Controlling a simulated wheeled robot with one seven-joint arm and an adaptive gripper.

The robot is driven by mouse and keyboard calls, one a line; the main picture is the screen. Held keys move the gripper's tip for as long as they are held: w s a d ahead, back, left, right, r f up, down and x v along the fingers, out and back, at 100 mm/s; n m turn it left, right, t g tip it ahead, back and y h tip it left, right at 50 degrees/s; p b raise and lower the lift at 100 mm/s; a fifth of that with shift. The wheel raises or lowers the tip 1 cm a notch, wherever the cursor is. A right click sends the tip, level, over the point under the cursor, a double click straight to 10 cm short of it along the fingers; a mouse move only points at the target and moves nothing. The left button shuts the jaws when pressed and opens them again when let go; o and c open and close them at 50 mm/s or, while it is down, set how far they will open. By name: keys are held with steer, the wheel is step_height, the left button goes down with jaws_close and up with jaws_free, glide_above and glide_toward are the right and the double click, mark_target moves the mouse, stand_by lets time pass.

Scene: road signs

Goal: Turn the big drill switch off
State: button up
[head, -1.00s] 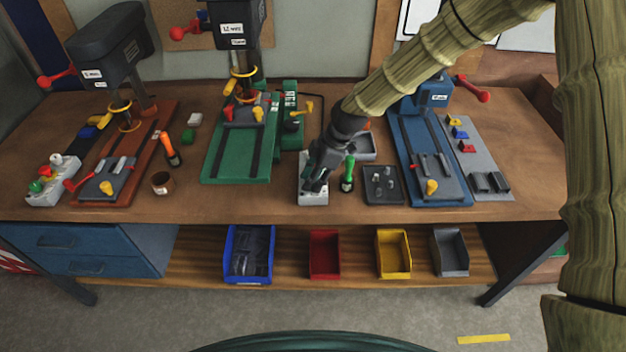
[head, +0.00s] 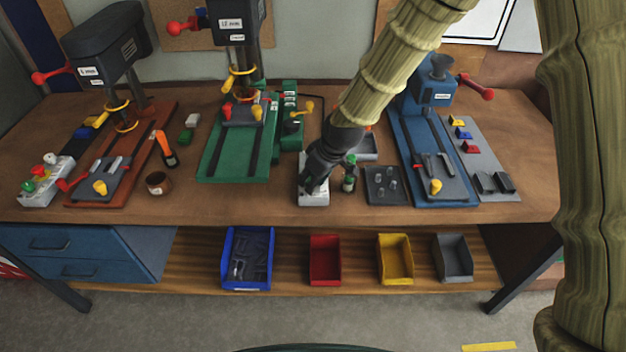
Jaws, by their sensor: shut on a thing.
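My gripper (head: 314,184) points down over a pale grey switch box (head: 315,200) near the front middle of the bench. It is shut on a part on top of this box, seemingly its switch, which the fingers hide, so its position cannot be told. The green drill press (head: 240,20) stands behind and to the left, with a dark head, a white label, a yellow ring and a green base (head: 222,165). A green control box (head: 291,120) with a yellow lever is beside its base.
A red-brown drill press (head: 105,45) and a box with coloured knobs (head: 47,180) stand left; a blue drill press (head: 436,90) stands right. A green-topped bottle (head: 349,183) and a dark tray (head: 385,185) are close right of my gripper. Bare bench lies left of it.

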steer(key=shift+r+m, duration=0.1)
steer(key=shift+m, duration=0.4)
steer(key=o, duration=0.7)
steer(key=v, duration=1.2)
steer(key=shift+s+a, duration=0.1)
steer(key=shift+a, duration=0.05)
